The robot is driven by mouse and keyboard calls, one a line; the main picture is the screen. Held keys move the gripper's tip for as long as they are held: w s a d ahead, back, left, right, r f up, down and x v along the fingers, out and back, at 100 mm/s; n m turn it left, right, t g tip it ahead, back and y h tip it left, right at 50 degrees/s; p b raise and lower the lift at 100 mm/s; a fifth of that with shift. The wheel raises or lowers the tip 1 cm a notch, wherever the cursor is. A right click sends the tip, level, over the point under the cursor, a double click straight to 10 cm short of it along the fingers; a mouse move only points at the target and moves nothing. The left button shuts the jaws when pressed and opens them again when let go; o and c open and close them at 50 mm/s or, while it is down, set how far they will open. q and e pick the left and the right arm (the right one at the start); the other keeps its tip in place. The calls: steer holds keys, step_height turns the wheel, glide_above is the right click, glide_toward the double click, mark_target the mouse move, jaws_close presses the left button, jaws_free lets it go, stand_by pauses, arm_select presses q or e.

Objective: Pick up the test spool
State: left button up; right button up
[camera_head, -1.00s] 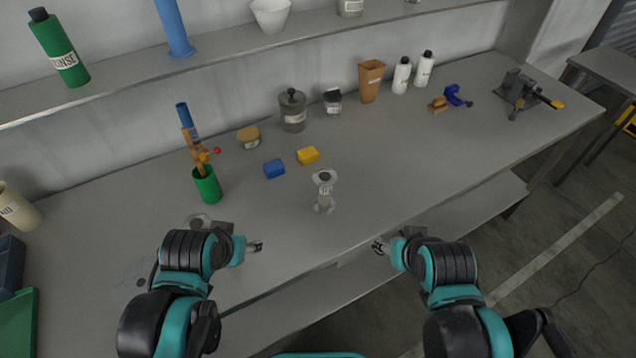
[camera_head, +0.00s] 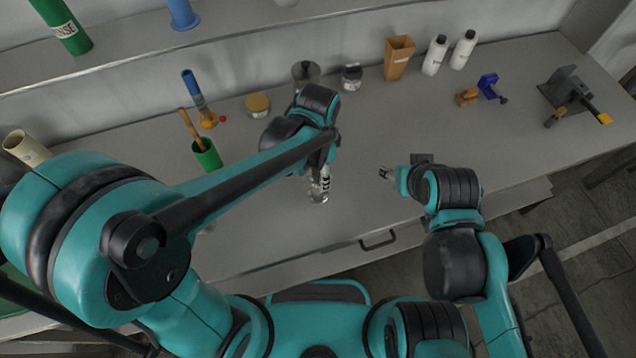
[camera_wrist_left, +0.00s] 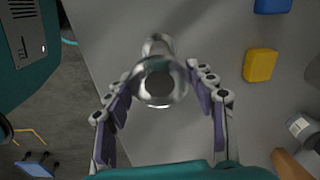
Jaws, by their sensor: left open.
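The test spool (camera_head: 318,190) is a shiny metal piece standing on the grey bench, partly covered by my left gripper in the head view. In the left wrist view the spool (camera_wrist_left: 160,78) shows its round end towards the camera. My left gripper (camera_wrist_left: 163,100) is open, with a finger on each side of the spool; contact is not visible. In the head view my left gripper (camera_head: 322,172) hangs from above at the spool. My right gripper (camera_head: 386,173) is over the bench to the right of the spool, too small to read its jaws.
A yellow block (camera_wrist_left: 260,65) and a blue block (camera_wrist_left: 272,5) lie near the spool. Behind are a dark jar (camera_head: 306,74), a glass jar (camera_head: 351,77) and a brown cup (camera_head: 398,58). A green holder (camera_head: 207,155) stands left. Bench right of the spool is largely clear.

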mark_target(315, 196)
arm_select(q)
step_height(315, 196, down, 7)
steer(key=shift+f+b, duration=0.1)
steer(key=shift+b, duration=0.9)
steer(key=c, duration=1.1)
